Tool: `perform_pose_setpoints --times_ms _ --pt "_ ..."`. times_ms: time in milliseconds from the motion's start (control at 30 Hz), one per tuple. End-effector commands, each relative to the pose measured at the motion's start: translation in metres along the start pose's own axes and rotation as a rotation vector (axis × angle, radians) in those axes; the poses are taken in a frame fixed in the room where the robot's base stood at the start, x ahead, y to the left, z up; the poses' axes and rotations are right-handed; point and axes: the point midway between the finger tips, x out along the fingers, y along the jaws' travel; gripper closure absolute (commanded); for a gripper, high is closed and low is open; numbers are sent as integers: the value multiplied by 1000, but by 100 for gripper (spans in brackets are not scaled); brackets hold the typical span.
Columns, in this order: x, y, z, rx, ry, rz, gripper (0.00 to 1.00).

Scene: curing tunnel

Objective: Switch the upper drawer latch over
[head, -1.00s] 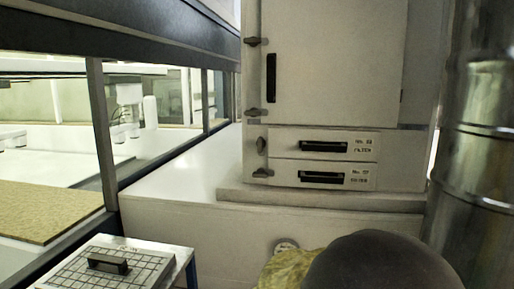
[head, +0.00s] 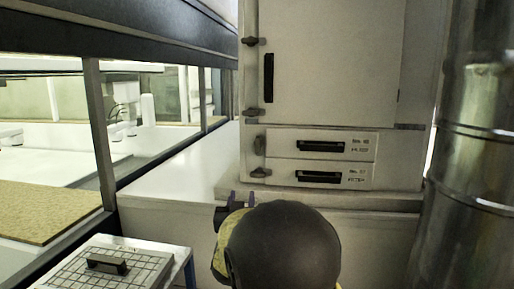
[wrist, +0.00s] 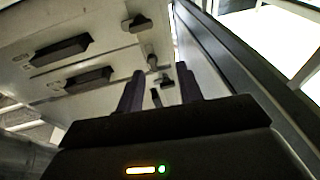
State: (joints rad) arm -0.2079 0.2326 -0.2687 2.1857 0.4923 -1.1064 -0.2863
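The upper drawer latch (head: 259,145) is a small grey tab at the left edge of the upper drawer (head: 320,145), on the white cabinet. It looks roughly upright, while the lower drawer latch (head: 260,172) lies sideways. In the wrist view, which looks upside down, the upper drawer latch (wrist: 152,62) shows beyond my fingertips and the lower drawer latch (wrist: 138,22) is above it. My gripper (wrist: 161,70) is open and empty, its fingers pointing toward the latch side. In the head view my gripper (head: 229,208) is below and left of the drawers, apart from the latch.
The cabinet door (head: 330,62) has a dark handle and further latches above the drawers. A metal duct (head: 480,150) stands at the right. A windowed tunnel (head: 100,130) runs along the left. A gridded plate with a handle (head: 107,265) stands at the front left. The white ledge (head: 180,165) is clear.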

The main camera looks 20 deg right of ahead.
Motion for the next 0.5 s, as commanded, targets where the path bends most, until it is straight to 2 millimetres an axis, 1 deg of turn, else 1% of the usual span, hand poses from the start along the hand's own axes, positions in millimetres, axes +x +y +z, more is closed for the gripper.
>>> perform_pose_setpoints --times_ms 33,100,200,500 --pt "4 4 -12 -6 59 33 64" --pt "6 10 -25 -12 121 72 64" --pt "8 14 -35 -17 168 101 64" --pt "8 15 -36 -17 173 105 64"
